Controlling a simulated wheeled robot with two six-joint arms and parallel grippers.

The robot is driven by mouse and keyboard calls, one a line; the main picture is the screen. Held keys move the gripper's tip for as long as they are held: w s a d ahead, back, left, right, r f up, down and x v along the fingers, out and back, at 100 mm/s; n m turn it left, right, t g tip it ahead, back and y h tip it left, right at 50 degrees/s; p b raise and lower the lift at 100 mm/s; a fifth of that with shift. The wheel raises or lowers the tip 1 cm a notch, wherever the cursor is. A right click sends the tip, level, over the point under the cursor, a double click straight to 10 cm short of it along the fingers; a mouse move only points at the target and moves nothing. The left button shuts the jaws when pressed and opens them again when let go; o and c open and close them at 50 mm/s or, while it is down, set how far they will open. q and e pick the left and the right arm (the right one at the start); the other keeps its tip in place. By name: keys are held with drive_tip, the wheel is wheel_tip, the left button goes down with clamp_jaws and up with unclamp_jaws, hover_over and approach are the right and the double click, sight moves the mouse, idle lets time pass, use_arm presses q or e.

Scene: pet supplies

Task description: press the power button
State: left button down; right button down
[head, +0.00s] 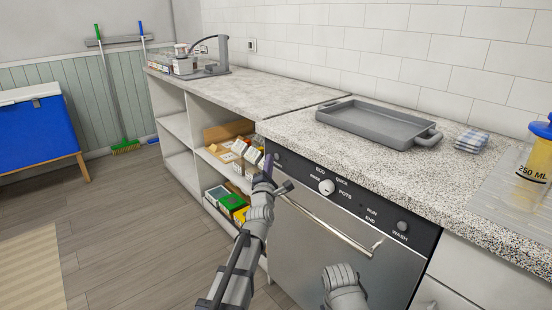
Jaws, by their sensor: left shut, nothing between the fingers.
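The dishwasher (320,230) has a dark control panel with a round white knob (326,187), printed labels and a small round grey button (402,226) at its right end. No label that I can read marks a power button. My left gripper (269,166) is shut and empty, with its tips in front of the panel's left end. It hides part of that end, and I cannot tell whether it touches the panel. Part of my right arm shows at the bottom centre, below the door handle; its fingers are not visible.
The dishwasher's handle bar (325,226) sticks out below the panel. A grey tray (375,124), a folded checked cloth (472,140) and a measuring container (537,158) stand on the speckled counter (290,125). Open shelves with boxes (232,204) are left of the dishwasher.

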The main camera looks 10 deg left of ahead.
use_arm(q)
drive_tip(key=shift+w+d, duration=0.1)
drive_tip(key=shift+w, duration=0.05)
idle(0.5)
drive_tip(key=shift+w+d, duration=0.2)
drive_tip(key=shift+w, duration=0.05)
drive_tip(key=shift+w+d, duration=0.15)
idle(0.6)
drive_tip(key=shift+s+a, duration=0.45)
drive_tip(key=shift+s, duration=0.1)
drive_tip(key=shift+s+a, duration=0.95)
drive_tip(key=shift+s, duration=0.25)
drive_tip(key=shift+s+a, duration=0.9)
drive_tip(key=shift+s, duration=0.25)
